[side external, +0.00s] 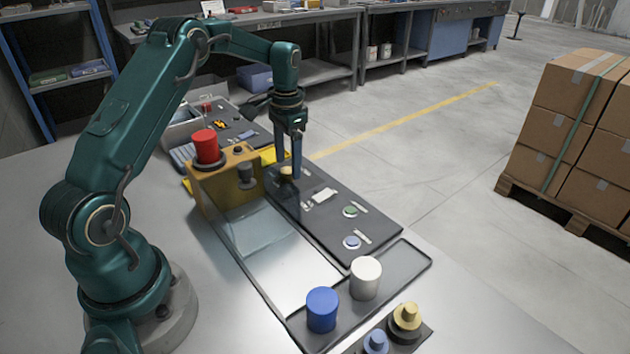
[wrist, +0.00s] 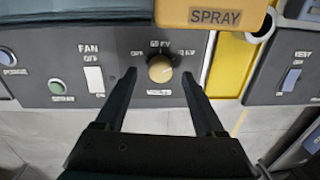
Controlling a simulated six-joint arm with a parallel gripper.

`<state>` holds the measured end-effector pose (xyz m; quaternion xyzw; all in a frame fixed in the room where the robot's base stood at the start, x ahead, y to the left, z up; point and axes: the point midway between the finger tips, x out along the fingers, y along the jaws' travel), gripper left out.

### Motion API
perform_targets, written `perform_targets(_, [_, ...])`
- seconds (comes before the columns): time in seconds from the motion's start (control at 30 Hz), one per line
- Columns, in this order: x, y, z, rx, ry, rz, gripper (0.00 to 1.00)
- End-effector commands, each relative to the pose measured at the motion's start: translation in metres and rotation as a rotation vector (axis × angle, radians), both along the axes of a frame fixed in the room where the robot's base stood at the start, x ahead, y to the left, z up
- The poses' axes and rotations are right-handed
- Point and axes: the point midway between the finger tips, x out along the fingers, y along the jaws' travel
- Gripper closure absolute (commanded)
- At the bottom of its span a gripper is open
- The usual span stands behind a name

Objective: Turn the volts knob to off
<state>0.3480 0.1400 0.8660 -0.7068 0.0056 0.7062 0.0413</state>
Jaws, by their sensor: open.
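The volts knob (wrist: 160,68) is a round yellow-tan knob on a dark grey panel (wrist: 125,40), with the VOLTS label (wrist: 158,92) at its near side. An OFF mark (wrist: 137,54) and other small marks, hard to read, sit around its far side. I cannot tell which mark it points to. My gripper (wrist: 159,75) is open, with one finger left and one right of the knob, apart from it in the picture. In the side view my gripper (side external: 291,168) points down at the knob (side external: 286,172), which it partly hides.
A yellow box labelled SPRAY (wrist: 213,16) stands close to the knob; in the side view it carries a red button (side external: 206,147). A white FAN switch (wrist: 94,79) and green button (wrist: 57,86) lie left. A tray (side external: 425,262) holds blue and white cylinders.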

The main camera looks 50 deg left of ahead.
Motion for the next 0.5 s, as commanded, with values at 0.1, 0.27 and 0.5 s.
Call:
perform_targets(0.1, [0.0, 0.0, -0.013, -0.001, 0.002, 0.0, 0.29])
perform_targets(0.27, [0.0, 0.001, -0.019, 0.0, 0.0, 0.0, 0.29])
perform_targets(0.5, [0.0, 0.001, -0.018, 0.0, -0.001, 0.0, 0.44])
